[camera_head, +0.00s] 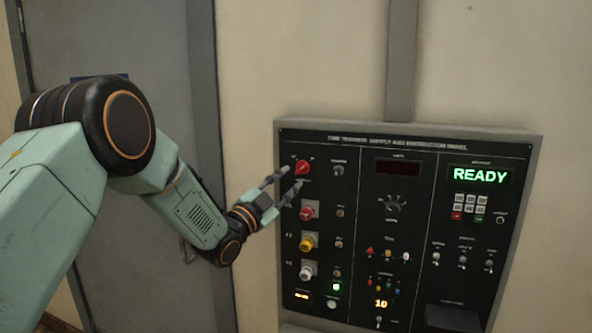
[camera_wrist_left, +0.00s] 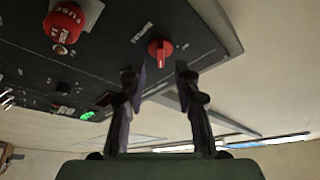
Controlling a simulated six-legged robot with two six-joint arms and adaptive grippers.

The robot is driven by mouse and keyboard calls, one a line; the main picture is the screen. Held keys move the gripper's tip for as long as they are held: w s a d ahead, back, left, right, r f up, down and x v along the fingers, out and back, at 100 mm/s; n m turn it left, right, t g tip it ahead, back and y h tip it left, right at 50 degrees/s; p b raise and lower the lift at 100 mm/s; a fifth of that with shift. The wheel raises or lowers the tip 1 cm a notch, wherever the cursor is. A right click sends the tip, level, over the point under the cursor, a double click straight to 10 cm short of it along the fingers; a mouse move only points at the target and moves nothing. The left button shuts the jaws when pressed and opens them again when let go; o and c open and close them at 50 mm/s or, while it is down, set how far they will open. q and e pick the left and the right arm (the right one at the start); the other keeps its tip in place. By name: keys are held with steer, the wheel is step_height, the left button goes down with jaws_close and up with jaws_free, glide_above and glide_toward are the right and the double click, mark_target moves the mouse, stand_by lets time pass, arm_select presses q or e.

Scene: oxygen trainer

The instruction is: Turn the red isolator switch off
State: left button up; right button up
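The red isolator switch (camera_head: 302,168) is a round red knob at the top left of the black control panel (camera_head: 345,150). It also shows in the left wrist view (camera_wrist_left: 160,50), with its ridge pointing roughly along the picture's vertical. My left gripper (camera_head: 289,179) is just below and left of the knob in the head view. In the left wrist view its two fingers (camera_wrist_left: 158,72) are apart, with the knob seen between and beyond their tips. Nothing is held, and contact with the knob cannot be made out. My right gripper is not in view.
Below the isolator on the panel are a red knob (camera_head: 309,210), a yellow knob (camera_head: 308,241) and a white knob (camera_head: 308,270), close under my gripper. A green READY display (camera_head: 479,175) is lit at right. A grey door (camera_head: 120,50) stands at left.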

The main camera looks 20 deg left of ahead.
mark_target(299, 170)
arm_select(q)
steer(key=shift+x, duration=1.25)
steer(key=shift+w+r+p, duration=0.15)
steer(key=shift+w+p, duration=0.25)
steer(key=shift+w, duration=0.3)
steer(key=shift+d, duration=0.15)
steer(key=shift+d, duration=0.1)
steer(key=shift+c, duration=0.4)
jaws_close()
